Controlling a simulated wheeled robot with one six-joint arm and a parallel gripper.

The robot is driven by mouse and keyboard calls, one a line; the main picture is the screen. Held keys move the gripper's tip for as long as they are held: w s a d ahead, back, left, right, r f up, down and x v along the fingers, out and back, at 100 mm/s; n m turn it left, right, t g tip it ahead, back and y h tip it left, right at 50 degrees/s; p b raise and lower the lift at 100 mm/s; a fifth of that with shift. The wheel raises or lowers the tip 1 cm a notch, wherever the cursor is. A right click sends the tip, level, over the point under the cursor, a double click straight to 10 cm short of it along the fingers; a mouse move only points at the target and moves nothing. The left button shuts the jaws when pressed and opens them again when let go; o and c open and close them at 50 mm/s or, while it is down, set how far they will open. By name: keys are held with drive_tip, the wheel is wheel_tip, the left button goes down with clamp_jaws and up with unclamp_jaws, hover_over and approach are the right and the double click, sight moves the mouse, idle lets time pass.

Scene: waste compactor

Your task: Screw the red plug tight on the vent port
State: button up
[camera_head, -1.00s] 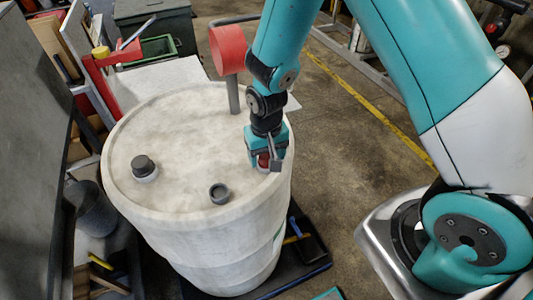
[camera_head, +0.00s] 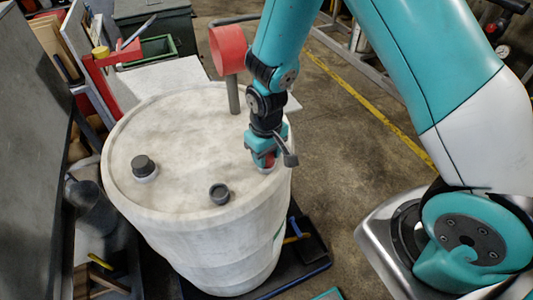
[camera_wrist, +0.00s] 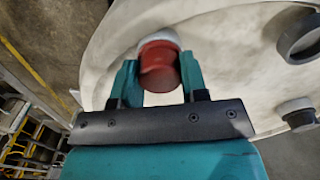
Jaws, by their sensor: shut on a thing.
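The red plug (camera_wrist: 160,66) sits between my gripper's two teal fingers in the wrist view, over a pale vent port (camera_wrist: 160,38) near the drum's rim. My gripper (camera_head: 265,160) is shut on the plug and points down at the right side of the drum top in the head view. Only a little of the red plug (camera_head: 267,163) shows there below the fingers. The white drum (camera_head: 185,150) stands upright. The plug's thread and its seating are hidden.
A black cap (camera_head: 143,166) and a dark open ring (camera_head: 220,193) stand on the drum top. A red round-headed post (camera_head: 228,50) rises at its back edge. A cluttered bench is at the left. Open floor (camera_head: 340,130) lies to the right.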

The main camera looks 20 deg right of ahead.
drive_tip(key=m, duration=0.6)
drive_tip(key=o, duration=1.1)
drive_tip(key=shift+c, duration=0.4)
wheel_tip(320, 180, up, 7)
drive_tip(key=p, duration=0.5)
drive_tip(key=shift+p, duration=0.3)
